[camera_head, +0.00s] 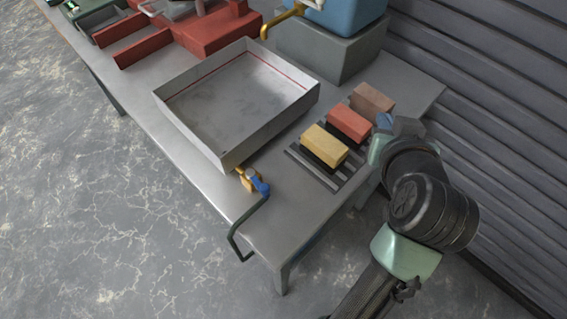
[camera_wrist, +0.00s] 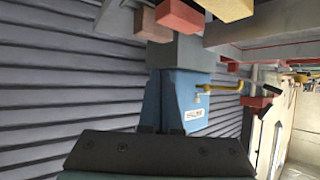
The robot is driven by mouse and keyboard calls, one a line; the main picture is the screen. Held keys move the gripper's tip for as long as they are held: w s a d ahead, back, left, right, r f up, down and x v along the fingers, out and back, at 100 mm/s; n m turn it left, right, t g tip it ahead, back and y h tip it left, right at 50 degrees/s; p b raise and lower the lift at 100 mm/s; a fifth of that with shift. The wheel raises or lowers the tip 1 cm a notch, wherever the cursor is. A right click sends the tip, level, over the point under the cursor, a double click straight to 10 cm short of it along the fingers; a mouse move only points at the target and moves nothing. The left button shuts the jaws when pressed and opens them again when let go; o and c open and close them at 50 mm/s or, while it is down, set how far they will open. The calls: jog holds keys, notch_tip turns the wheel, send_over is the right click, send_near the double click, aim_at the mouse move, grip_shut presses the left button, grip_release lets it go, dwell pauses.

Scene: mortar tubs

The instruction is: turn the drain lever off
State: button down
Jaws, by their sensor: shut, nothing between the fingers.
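The drain lever (camera_head: 261,186) is a small blue handle on a brass valve (camera_head: 246,179) at the near corner of a shallow grey tub (camera_head: 205,133). A dark green hose (camera_head: 248,222) runs from the valve over the table's front edge. My gripper (camera_wrist: 160,140) shows as a dark bar at the bottom of the wrist view, shut and empty. In the camera_head view my arm is at the right, past the bricks and well apart from the lever; the fingertips are hidden or unclear there. The lever is not visible in the wrist view.
Yellow (camera_head: 324,146), red (camera_head: 349,124) and brown (camera_head: 372,100) bricks stand on a slatted rack between my arm and the tub. A blue tank (camera_head: 345,14) with a brass tap (camera_head: 284,19) sits on a grey block behind. A ribbed wall (camera_head: 480,90) is close at the right.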

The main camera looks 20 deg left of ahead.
aim_at(257, 180)
jog(key=s+a+f+n+g+y+p, duration=0.1)
jog(key=s+a+g+y+p, duration=0.1)
jog(key=s+g+p, duration=0.7)
jog(key=s+y+p, duration=0.1)
jog(key=s+p, duration=0.5)
jog(key=p, duration=0.2)
jog(key=shift+a+n, duration=0.3)
jog(key=shift+a, duration=0.05)
jog(key=p+x, duration=0.1)
jog(key=x, duration=0.8)
jog(key=shift+a, duration=0.15)
jog(key=a+p, duration=0.2)
jog(key=a, duration=0.1)
jog(key=shift+s+a+f, duration=0.1)
jog(key=shift+s+f, duration=0.1)
jog(key=shift+f, duration=0.15)
jog(key=shift+s+a+f, duration=0.15)
jog(key=shift+a, duration=0.4)
